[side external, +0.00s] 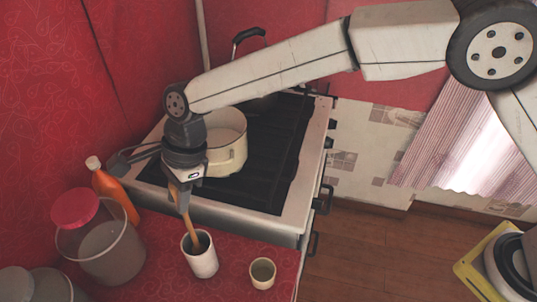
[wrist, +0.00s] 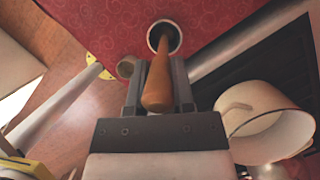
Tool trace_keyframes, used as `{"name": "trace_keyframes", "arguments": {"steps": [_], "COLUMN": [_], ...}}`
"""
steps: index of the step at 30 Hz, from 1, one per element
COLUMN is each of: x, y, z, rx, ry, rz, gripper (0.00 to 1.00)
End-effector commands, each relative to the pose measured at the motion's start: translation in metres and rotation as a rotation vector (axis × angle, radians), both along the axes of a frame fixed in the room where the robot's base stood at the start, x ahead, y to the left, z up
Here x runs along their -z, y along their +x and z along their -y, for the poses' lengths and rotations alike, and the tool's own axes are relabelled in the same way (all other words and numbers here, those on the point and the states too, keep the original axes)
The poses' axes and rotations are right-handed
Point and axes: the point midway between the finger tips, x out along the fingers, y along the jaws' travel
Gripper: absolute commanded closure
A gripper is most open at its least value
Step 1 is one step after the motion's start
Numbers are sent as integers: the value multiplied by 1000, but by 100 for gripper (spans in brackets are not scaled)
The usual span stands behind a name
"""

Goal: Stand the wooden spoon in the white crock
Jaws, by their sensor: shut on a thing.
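The wooden spoon (side external: 192,228) is held in my gripper (side external: 181,205), which is shut on its handle. The spoon points down, slightly tilted, and its lower end is inside the mouth of the white crock (side external: 202,262). The crock stands upright on the red counter. In the wrist view, the spoon (wrist: 158,80) runs from between the fingers of my gripper (wrist: 160,88) into the dark opening of the crock (wrist: 177,40). The spoon's lower end is hidden inside the crock, so I cannot tell whether it touches the bottom.
A small cream cup (side external: 262,273) stands right of the crock. A clear container with a red lid (side external: 75,207) and an orange bottle (side external: 113,190) stand left. A cream pot (side external: 228,150) sits on the stove behind. The red counter's (side external: 232,225) right edge drops to the floor.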

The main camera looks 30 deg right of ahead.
Motion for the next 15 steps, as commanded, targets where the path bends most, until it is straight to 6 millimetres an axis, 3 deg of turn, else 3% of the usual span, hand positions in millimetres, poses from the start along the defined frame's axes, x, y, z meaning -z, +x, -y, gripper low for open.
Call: {"name": "trace_keyframes", "arguments": {"steps": [9, 10, 13, 15], "x": [1, 1, 1, 1], "y": [0, 0, 0, 0], "z": [0, 0, 0, 0], "rx": [0, 0, 0, 0], "ry": [0, 0, 0, 0], "rz": [0, 0, 0, 0], "gripper": [100, 64, 32, 29]}}
